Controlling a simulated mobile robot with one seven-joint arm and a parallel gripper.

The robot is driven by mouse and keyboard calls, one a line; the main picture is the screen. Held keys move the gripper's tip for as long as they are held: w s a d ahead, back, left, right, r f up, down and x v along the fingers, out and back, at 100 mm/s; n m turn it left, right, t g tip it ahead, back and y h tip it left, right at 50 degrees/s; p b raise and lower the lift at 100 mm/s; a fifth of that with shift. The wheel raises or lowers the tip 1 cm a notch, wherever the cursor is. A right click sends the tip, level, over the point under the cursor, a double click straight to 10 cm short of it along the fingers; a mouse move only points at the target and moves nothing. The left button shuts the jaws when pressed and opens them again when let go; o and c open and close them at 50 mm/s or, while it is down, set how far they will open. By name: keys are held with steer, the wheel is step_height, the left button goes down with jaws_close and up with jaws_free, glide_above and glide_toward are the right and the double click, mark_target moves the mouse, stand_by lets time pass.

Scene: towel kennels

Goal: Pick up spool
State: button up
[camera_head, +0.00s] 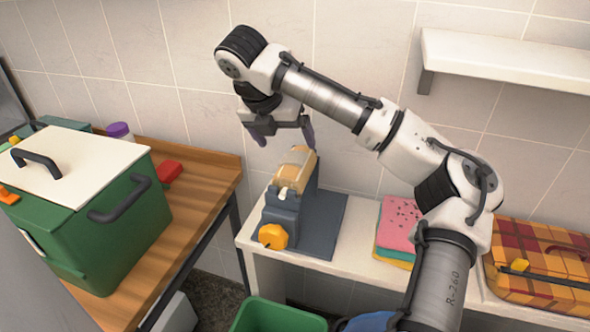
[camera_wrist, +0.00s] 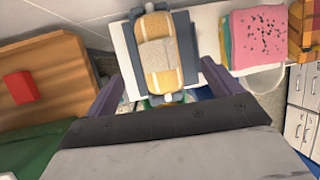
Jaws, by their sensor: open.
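The spool (camera_head: 296,170), a tan and orange roll with a paler middle band, sits on a blue-grey stand (camera_head: 318,215) with an orange knob on the white shelf. In the wrist view the spool (camera_wrist: 158,52) lies upright in the picture, ahead of my gripper. My gripper (camera_head: 284,136) is open and empty, just above the spool in the head view. In the wrist view its purple fingers spread on either side below the spool, with a gap to each side. The spool's underside is hidden by the stand.
A pink cloth stack (camera_head: 399,228) and a plaid basket (camera_head: 545,262) stand to the right on the shelf. A green box with white lid (camera_head: 75,170) and a red block (camera_head: 169,171) are on the wooden table at left. A wall shelf (camera_head: 505,60) hangs upper right.

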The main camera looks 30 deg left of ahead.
mark_target(293, 156)
steer(key=x, duration=0.6)
steer(key=shift+p, duration=0.35)
steer(key=shift+a+p+x, duration=0.15)
steer(key=shift+p+x, duration=0.35)
steer(key=shift+x, duration=0.8)
steer(key=shift+a+p+x, duration=0.15)
steer(key=shift+p+x, duration=0.3)
steer(key=shift+x, duration=0.9)
steer(key=shift+w+r, duration=0.1)
steer(key=shift+w, duration=0.05)
steer(key=c, duration=1.1)
